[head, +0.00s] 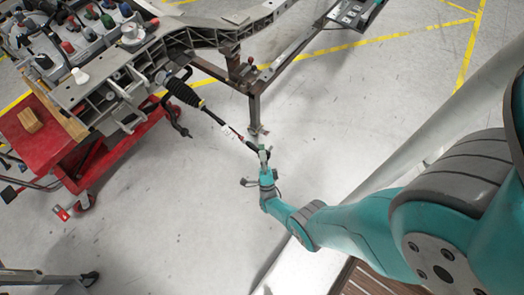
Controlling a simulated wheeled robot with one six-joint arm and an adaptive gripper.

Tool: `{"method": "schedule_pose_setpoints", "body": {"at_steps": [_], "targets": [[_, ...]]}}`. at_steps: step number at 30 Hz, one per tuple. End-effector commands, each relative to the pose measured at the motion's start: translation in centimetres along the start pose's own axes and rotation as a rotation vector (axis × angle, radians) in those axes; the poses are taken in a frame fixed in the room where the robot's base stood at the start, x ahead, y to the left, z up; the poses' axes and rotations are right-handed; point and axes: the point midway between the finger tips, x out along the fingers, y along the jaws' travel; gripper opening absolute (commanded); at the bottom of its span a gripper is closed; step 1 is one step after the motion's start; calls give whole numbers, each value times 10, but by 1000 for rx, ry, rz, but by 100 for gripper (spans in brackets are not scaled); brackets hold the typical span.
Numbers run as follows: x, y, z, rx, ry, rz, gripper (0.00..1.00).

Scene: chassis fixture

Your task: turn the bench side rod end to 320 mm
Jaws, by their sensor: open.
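A steering rod with a black ribbed bellows (183,92) sticks out from the grey chassis frame (110,85) toward the lower right. Past the bellows, the thin rod (213,116) carries white and reddish marks (238,136) near its outer end. My gripper (259,150) is open at that outer end, where the dark rod end meets or overlaps the fingers. The rod end is small and partly hidden there, so I cannot tell whether the fingers touch it or stand around it. No length reading is legible.
A red cart (95,165) stands under the chassis at left, with a wooden block (30,120) on it. A dark metal stand leg (254,112) rises close behind the rod. A stand foot (88,278) shows at lower left. The floor (180,220) below the gripper is clear.

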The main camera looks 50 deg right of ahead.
Motion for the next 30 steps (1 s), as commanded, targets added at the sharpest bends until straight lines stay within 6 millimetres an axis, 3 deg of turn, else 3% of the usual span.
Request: {"method": "schedule_pose_setpoints", "body": {"at_steps": [9, 17, 22, 30], "targets": [[-9, 0, 1, 1, -1, -2, 70], [-22, -12, 0, 2, -1, -1, 70], [-32, -23, -2, 1, -1, -2, 70], [-65, -56, -4, 4, -4, -2, 70]]}}
